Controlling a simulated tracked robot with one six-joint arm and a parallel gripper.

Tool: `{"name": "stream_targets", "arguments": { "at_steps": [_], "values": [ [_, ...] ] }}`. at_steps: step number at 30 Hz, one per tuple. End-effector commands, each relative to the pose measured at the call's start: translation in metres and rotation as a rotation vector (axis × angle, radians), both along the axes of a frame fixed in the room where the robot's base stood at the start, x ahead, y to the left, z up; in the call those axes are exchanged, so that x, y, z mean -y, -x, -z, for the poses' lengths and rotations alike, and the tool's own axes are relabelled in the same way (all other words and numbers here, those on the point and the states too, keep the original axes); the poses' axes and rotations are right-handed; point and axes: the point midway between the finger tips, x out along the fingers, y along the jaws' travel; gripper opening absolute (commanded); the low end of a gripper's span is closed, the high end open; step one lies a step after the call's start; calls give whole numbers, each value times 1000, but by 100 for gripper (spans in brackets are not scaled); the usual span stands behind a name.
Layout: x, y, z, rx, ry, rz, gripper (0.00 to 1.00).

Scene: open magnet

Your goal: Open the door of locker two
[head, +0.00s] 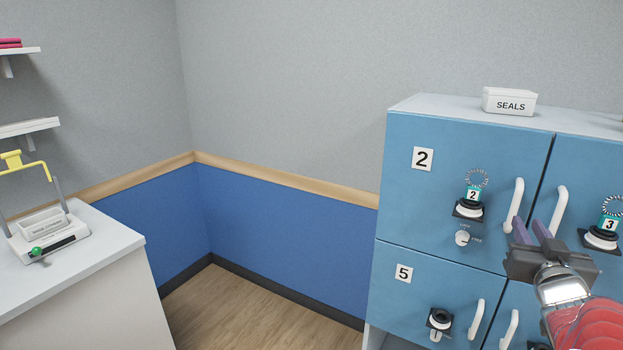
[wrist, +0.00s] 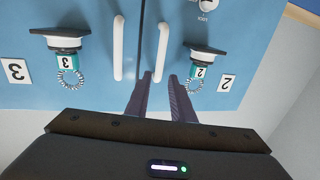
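The door of locker two (head: 440,205) is blue, carries a "2" label at upper left and looks shut. Its white vertical handle (head: 516,198) is near the right edge; it also shows in the wrist view (wrist: 161,50). A round lock with a teal "2" tag (head: 473,195) and coil sits left of the handle, with a small white knob (head: 463,239) below. My gripper (head: 528,224) is open, its purple fingers close to the handle's lower part. In the wrist view (wrist: 161,78) the handle's end shows between the fingertips; I cannot tell whether they touch it.
Locker three's handle (head: 560,212) stands just right of my gripper, with its tagged lock (head: 601,236) further right. Locker five (head: 403,274) is below. A white "SEALS" box (head: 509,102) sits on top. A counter (head: 75,260) stands at left; the floor (head: 235,310) between is clear.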

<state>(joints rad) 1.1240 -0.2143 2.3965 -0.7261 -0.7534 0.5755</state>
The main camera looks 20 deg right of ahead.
Motion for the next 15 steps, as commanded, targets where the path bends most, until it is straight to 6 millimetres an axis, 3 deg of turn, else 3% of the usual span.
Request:
{"name": "stream_targets", "arguments": {
  "at_steps": [15],
  "values": [
    [37, -49, 1, -1, 0, -1, 22]
  ]
}}
